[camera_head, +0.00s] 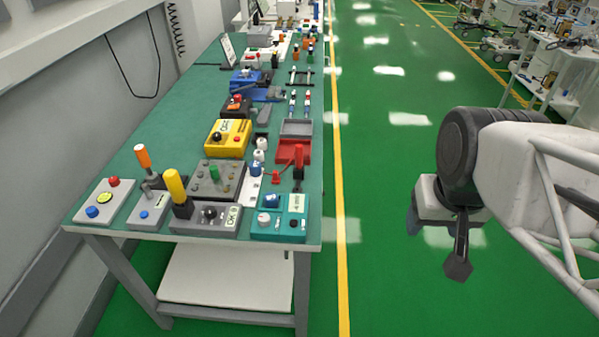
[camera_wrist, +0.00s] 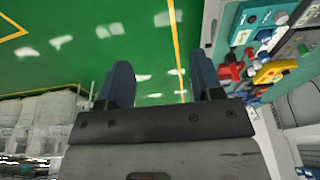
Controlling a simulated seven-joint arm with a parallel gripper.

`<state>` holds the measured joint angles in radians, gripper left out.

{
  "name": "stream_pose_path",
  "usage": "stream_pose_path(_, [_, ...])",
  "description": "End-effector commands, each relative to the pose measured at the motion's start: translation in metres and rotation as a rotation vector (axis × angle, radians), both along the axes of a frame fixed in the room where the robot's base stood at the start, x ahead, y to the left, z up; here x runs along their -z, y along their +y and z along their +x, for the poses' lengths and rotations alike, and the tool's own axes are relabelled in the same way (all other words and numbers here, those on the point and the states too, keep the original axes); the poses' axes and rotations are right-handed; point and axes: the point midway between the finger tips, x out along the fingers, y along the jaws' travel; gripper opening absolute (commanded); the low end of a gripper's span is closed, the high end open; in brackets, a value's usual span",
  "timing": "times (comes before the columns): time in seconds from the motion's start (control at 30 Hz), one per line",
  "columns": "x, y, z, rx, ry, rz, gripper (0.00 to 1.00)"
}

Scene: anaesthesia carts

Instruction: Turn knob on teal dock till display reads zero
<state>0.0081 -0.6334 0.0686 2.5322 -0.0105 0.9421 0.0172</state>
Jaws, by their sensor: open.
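The teal dock (camera_head: 294,214) sits at the near right corner of the green-topped table. It has a white knob (camera_head: 264,219) at its left front, a blue knob (camera_head: 271,200) behind that, and a small display (camera_head: 297,203) whose reading is too small to make out. In the wrist view the teal dock (camera_wrist: 243,22) shows at the upper right. My gripper (camera_head: 456,262) hangs over the green floor, well to the right of the table and apart from the dock. In the wrist view its two fingers (camera_wrist: 160,80) are spread with nothing between them.
Left of the dock stand a grey box with a black knob (camera_head: 209,213) and a yellow-handled lever (camera_head: 176,187). Behind it are a red tray (camera_head: 290,153) and a yellow box (camera_head: 228,138). The floor between table and arm is clear. White carts (camera_head: 560,75) stand at the far right.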

Motion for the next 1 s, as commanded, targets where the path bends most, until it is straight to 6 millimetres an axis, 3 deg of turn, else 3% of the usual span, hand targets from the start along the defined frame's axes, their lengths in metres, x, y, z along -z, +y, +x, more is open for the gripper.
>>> stream_pose_path(0.27, [0.001,0.006,0.01,-0.03,0.008,-0.003,0.58])
stream_pose_path(0.47, [0.006,0.023,0.034,-0.102,0.03,-0.012,0.58])
stream_pose_path(1.0, [0.037,0.109,0.114,-0.379,0.097,-0.051,0.58])
